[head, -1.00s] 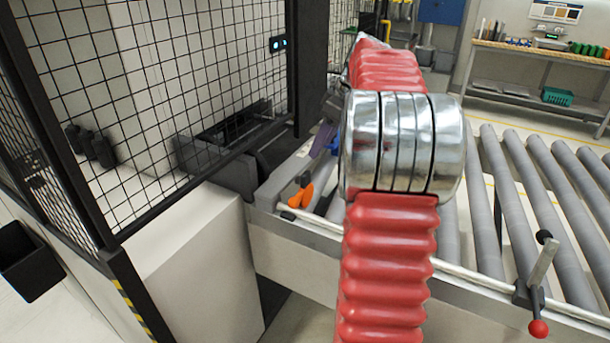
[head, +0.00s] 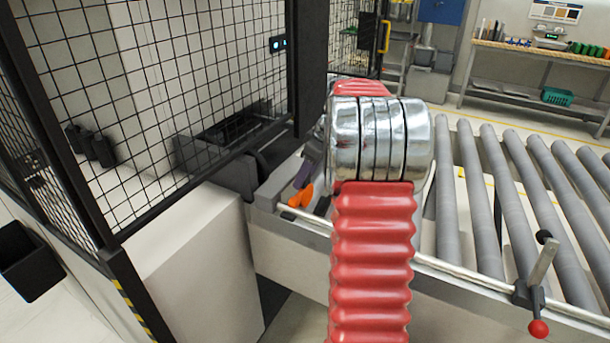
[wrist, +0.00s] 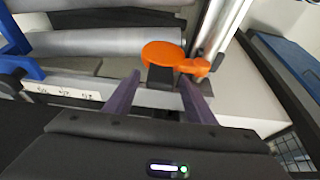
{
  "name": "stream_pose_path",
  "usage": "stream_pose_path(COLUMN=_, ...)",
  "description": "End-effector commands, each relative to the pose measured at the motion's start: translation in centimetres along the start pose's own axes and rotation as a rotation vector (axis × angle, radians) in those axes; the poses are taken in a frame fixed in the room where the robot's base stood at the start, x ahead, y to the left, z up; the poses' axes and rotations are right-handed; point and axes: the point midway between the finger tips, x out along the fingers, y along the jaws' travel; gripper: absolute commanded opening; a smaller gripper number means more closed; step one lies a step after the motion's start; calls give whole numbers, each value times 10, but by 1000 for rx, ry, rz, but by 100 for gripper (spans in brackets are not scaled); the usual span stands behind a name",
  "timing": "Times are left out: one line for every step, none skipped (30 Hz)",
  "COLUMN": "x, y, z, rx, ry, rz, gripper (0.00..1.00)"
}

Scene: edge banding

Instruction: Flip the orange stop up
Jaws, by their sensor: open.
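The orange stop (head: 302,197) shows in the head view at the near left end of the roller conveyor, beside the machine, partly hidden by my arm. In the wrist view the orange stop (wrist: 172,57) has a broad rounded end to the left and a narrower end to the right by a metal rail. A dark block sits just below it in the picture. My gripper (wrist: 163,88) is open, its two purple fingers pointing toward the stop, one on each side of the dark block. I see no clear contact with the stop. In the head view my arm hides most of the gripper.
The roller conveyor (head: 482,190) runs to the right, with a red-knobbed lever (head: 538,290) on its front rail. A black mesh guard (head: 190,80) stands on the left. In the wrist view, grey rollers (wrist: 105,40) lie behind the stop.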

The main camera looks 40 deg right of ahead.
Motion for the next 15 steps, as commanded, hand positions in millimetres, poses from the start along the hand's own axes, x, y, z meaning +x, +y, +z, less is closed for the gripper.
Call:
stream_pose_path(x=1, y=0, z=0, rx=0, ry=0, rz=0, gripper=50)
stream_pose_path(x=2, y=0, z=0, rx=0, ry=0, rz=0, gripper=50)
stream_pose_path(x=2, y=0, z=0, rx=0, ry=0, rz=0, gripper=50)
stream_pose_path(x=2, y=0, z=0, rx=0, ry=0, rz=0, gripper=50)
stream_pose_path(x=2, y=0, z=0, rx=0, ry=0, rz=0, gripper=50)
stream_pose_path(x=2, y=0, z=0, rx=0, ry=0, rz=0, gripper=50)
stream_pose_path(x=2, y=0, z=0, rx=0, ry=0, rz=0, gripper=50)
stream_pose_path(x=1, y=0, z=0, rx=0, ry=0, rz=0, gripper=50)
stream_pose_path(x=1, y=0, z=0, rx=0, ry=0, rz=0, gripper=49)
stream_pose_path(x=1, y=0, z=0, rx=0, ry=0, rz=0, gripper=46)
stream_pose_path(x=1, y=0, z=0, rx=0, ry=0, rz=0, gripper=44)
stream_pose_path(x=1, y=0, z=0, rx=0, ry=0, rz=0, gripper=42)
stream_pose_path(x=1, y=0, z=0, rx=0, ry=0, rz=0, gripper=39)
stream_pose_path(x=1, y=0, z=0, rx=0, ry=0, rz=0, gripper=37)
stream_pose_path(x=1, y=0, z=0, rx=0, ry=0, rz=0, gripper=35)
